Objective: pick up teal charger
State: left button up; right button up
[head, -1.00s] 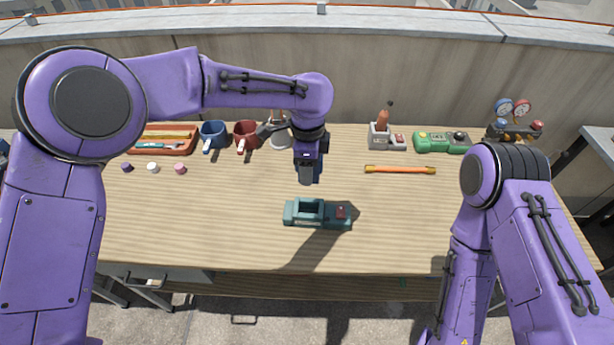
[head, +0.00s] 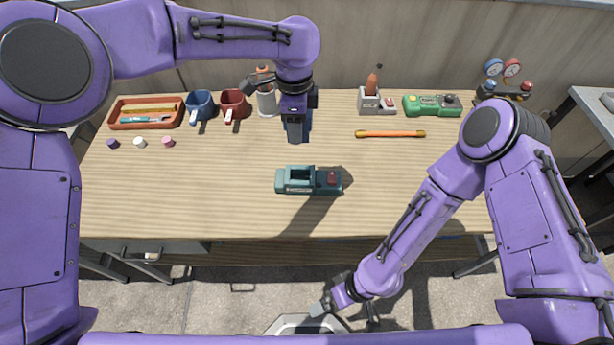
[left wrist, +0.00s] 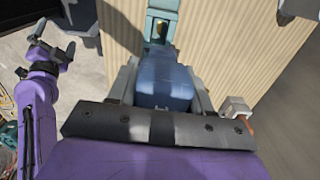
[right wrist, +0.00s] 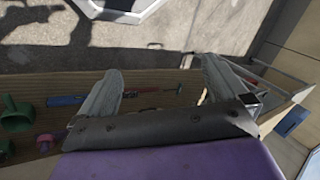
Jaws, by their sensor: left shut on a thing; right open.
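The teal charger (head: 294,187) lies on the wooden table near its middle, with an empty-looking slot on its left and a red part on its right. It also shows partly at the top of the left wrist view (left wrist: 162,6). My left gripper (head: 298,132) is above the table, over or just behind the charger and apart from it. It is shut on a blue block (left wrist: 160,80), which points down. My right gripper (head: 335,303) is low in front of the table. In the right wrist view its fingers (right wrist: 162,80) are open with nothing between them.
Behind stand an orange tray (head: 120,121), a blue mug (head: 200,105), a red mug (head: 233,104), a green device (head: 430,105) and gauges (head: 503,69). An orange-handled rod (head: 390,134) lies right of centre. A pale-rimmed container (head: 290,323) is on the floor below.

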aim_at(330, 177)
jog(key=w+a+r+n+g+y, duration=0.1)
jog(key=w+a+r+n+g, duration=0.2)
jog(key=a+n, duration=0.45)
jog(key=w+d+r+n+h, duration=0.1)
jog(key=w+r+n, duration=0.1)
jog(key=w+n, duration=0.1)
jog(key=w+d+r+n+h, duration=0.1)
jog(key=w+r+n, duration=0.2)
jog(key=w, duration=0.3)
jog(key=w+d+r+n, duration=0.2)
jog(key=w+r+n, duration=0.1)
jog(key=w+n, duration=0.2)
jog(key=shift+r+t+h, duration=0.15)
jog(key=shift+t+h, duration=0.25)
jog(key=w+d+r+m+t+y, duration=0.1)
jog(key=w+d+r+m+t, duration=0.2)
jog(key=w, duration=0.4)
jog(key=w+d+r+m+t, duration=0.1)
jog(key=w+d+r+m, duration=0.2)
jog(key=w+d+r, duration=0.3)
jog(key=x, duration=0.8)
jog(key=w+x, duration=0.1)
jog(key=x, duration=0.3)
jog(key=shift+a+f, duration=0.1)
jog(key=shift+a, duration=0.05)
jog(key=c, duration=1.5)
jog(key=shift+o, duration=0.2)
jog(key=shift+r, duration=0.2)
